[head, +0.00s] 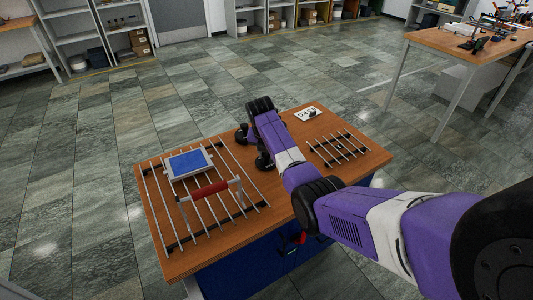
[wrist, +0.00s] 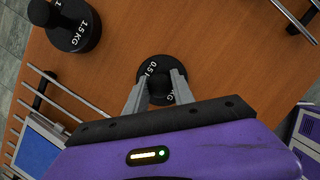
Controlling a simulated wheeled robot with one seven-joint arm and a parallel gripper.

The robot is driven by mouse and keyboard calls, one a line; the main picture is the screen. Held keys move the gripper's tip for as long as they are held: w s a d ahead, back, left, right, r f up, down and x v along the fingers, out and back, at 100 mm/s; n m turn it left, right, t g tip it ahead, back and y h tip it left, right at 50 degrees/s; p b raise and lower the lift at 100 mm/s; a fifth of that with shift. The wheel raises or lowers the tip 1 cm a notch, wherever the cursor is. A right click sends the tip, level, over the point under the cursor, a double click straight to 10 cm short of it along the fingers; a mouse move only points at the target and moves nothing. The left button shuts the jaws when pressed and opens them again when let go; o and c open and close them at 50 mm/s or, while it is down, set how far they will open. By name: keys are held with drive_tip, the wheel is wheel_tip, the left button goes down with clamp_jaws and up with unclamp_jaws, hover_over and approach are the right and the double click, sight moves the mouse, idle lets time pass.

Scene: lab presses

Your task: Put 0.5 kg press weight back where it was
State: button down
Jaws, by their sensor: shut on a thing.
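The 0.5 kg press weight (wrist: 146,72) is a black disc with white lettering and a knob, in the middle of the wrist view. My gripper (wrist: 160,86) is shut on its knob, one finger on each side. The weight is over the brown wooden table; I cannot tell whether it touches the top.
A black 1.5 kg weight (wrist: 72,24) stands near; it also shows in the head view (head: 264,161). Left are a large bar rack (head: 160,215), a blue-topped frame (head: 188,163) and a red-handled bar (head: 209,190). Right are a small rack (head: 338,148) and a card (head: 308,113).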

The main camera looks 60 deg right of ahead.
sight(264, 167)
drive_tip(key=shift+f, duration=0.1)
drive_tip(key=c, duration=1.1)
unclamp_jaws()
drive_tip(key=shift+f, duration=0.1)
drive_tip(key=v, duration=1.2)
